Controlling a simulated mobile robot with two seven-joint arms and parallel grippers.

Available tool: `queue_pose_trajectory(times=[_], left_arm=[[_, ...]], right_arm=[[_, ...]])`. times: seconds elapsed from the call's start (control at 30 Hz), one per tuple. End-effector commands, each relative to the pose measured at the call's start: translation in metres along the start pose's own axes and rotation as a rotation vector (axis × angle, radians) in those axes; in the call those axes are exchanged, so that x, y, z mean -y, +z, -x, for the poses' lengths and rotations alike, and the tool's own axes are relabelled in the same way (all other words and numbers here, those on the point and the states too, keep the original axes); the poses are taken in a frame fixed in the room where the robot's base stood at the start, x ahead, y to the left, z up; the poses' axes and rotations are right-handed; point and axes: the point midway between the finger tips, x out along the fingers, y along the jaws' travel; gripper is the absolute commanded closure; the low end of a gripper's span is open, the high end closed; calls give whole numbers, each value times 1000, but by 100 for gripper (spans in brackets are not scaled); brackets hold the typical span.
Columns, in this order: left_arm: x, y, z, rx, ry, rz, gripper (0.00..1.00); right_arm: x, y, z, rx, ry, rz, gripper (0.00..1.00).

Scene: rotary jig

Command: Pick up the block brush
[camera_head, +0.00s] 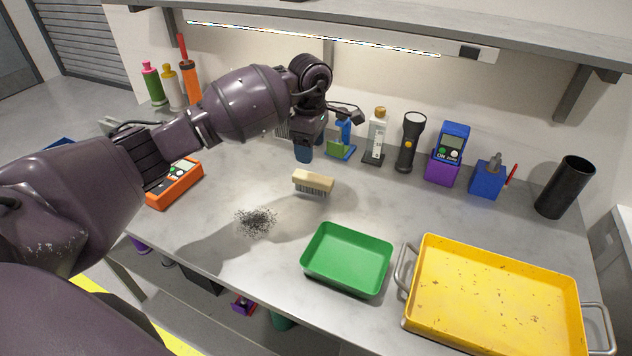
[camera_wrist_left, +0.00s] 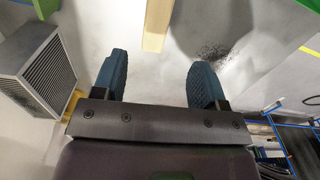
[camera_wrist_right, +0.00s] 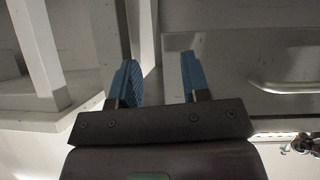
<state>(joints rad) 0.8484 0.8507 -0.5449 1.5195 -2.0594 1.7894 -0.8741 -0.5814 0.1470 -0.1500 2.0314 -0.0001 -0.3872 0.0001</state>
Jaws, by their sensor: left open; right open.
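The block brush (camera_head: 314,180) has a pale wooden block and dark bristles. It lies bristles down on the grey bench in the head view. In the left wrist view its wooden top (camera_wrist_left: 157,24) shows at the upper edge, ahead of the fingers. My left gripper (camera_head: 304,153) is above the bench, behind and slightly left of the brush, pointing down. Its blue fingers (camera_wrist_left: 160,80) are apart with nothing between them. My right gripper (camera_wrist_right: 157,75) shows only in its own wrist view, open and empty, away from the brush.
A pile of dark shavings (camera_head: 256,222) lies left of the brush. A green tray (camera_head: 347,287) and a yellow tray (camera_head: 500,345) stand in front and right. An orange meter (camera_head: 175,185) is at left. A flashlight (camera_head: 410,143) and several items line the back.

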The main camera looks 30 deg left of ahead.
Motion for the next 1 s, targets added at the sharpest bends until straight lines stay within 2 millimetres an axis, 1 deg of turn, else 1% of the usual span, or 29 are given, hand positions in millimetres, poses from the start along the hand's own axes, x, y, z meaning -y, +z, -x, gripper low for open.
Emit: queue_pose_trajectory(times=[0.17, 0.4, 0.63, 0.83, 1.0], left_arm=[[0, 1, -14, 4, -2, -11, 34], [0, 2, -48, 6, -3, -10, 34], [-1, 3, -66, 8, -1, -10, 34], [-3, 5, -95, 8, -3, -9, 34], [-4, 4, -107, 7, 0, -10, 34]], right_arm=[[1, 3, -1, 6, 0, -2, 57], [2, 7, -2, 11, -1, -4, 57], [2, 5, -2, 7, -1, -4, 57], [2, 7, -3, 9, -2, -3, 57], [2, 7, -4, 8, -2, -2, 57]])
